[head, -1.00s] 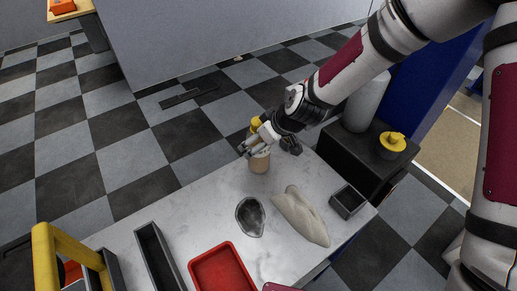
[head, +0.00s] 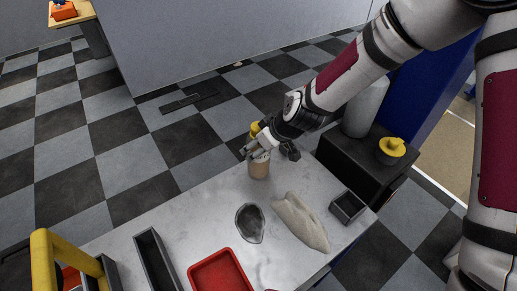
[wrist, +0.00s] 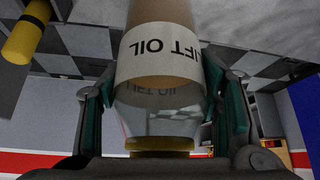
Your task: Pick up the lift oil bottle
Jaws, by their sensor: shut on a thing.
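The lift oil bottle (head: 259,168) stands upright at the far edge of the pale table (head: 185,215) in the head view. It has a tan lower part and a clear upper part. In the wrist view the bottle (wrist: 165,70) fills the middle, with a white label reading "LIFT OIL" upside down. My gripper (wrist: 165,110) has a finger on each side of the bottle's upper part and is shut on it.
On the table are a grey dish (head: 250,223), a crumpled cloth (head: 301,222), a small dark bin (head: 347,206), a long dark tray (head: 157,260) and a red tray (head: 220,272). A dark cabinet (head: 365,160) stands at right.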

